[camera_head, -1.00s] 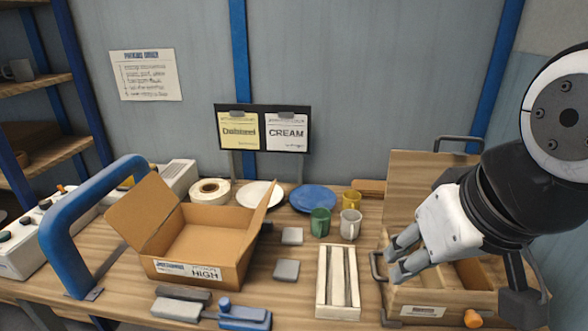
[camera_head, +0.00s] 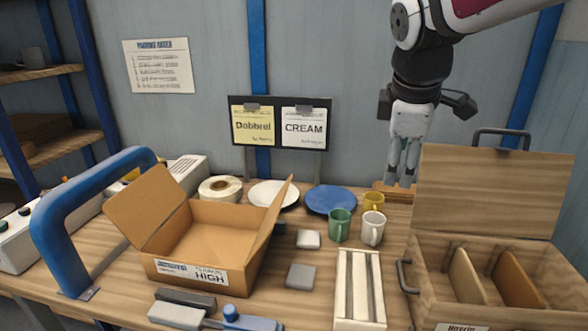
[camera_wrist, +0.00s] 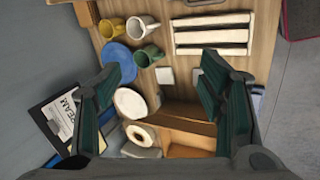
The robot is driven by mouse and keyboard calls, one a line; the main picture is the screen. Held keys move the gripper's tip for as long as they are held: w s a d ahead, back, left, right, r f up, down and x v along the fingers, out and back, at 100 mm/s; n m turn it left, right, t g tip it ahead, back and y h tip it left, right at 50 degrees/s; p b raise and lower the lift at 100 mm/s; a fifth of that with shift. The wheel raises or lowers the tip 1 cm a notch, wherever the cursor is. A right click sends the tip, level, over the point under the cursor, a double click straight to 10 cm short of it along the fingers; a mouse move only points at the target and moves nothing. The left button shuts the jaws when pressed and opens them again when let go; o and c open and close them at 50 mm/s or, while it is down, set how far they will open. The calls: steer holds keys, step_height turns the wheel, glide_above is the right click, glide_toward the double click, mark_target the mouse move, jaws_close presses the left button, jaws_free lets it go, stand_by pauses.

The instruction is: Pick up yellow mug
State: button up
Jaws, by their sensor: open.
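The yellow mug (camera_head: 373,201) stands upright on the table, just behind the white mug (camera_head: 372,228) and right of the green mug (camera_head: 340,224). The white mug partly hides its lower part in the head view. In the wrist view the yellow mug (camera_wrist: 112,27) is at the upper left, beside the white mug and the green mug. My gripper (camera_head: 403,178) points down behind and to the right of the mugs, above the table's back part. In the wrist view my gripper (camera_wrist: 155,75) has its fingers wide apart with nothing held between them.
A blue plate (camera_head: 330,199) and a white plate (camera_head: 272,194) lie left of the mugs. An open cardboard box (camera_head: 200,245) stands at left, a slatted rack (camera_head: 358,290) in front. A wooden case (camera_head: 440,270) with raised lid (camera_head: 490,190) stands close at right.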

steer(key=w+d+f+n+b, duration=0.2)
steer(key=w+f+n, duration=0.25)
steer(key=w, duration=0.45)
steer(key=w+d+f+n+b, duration=0.2)
steer(key=w+f+n, duration=0.25)
steer(key=w, duration=0.35)
steer(key=n+g+b, duration=0.1)
steer(key=n+b, duration=0.3)
steer(key=n, duration=0.2)
glide_above(373, 204)
steer(key=a, duration=0.1)
step_height(373, 204, down, 12)
steer(key=x, duration=1.3)
steer(key=shift+s+d+f+b, duration=0.15)
steer(key=shift+d+f+b, duration=0.05)
steer(key=shift+b, duration=0.15)
steer(key=shift+r+h, duration=0.1)
steer(key=shift+h, duration=0.2)
steer(key=c, duration=1.2)
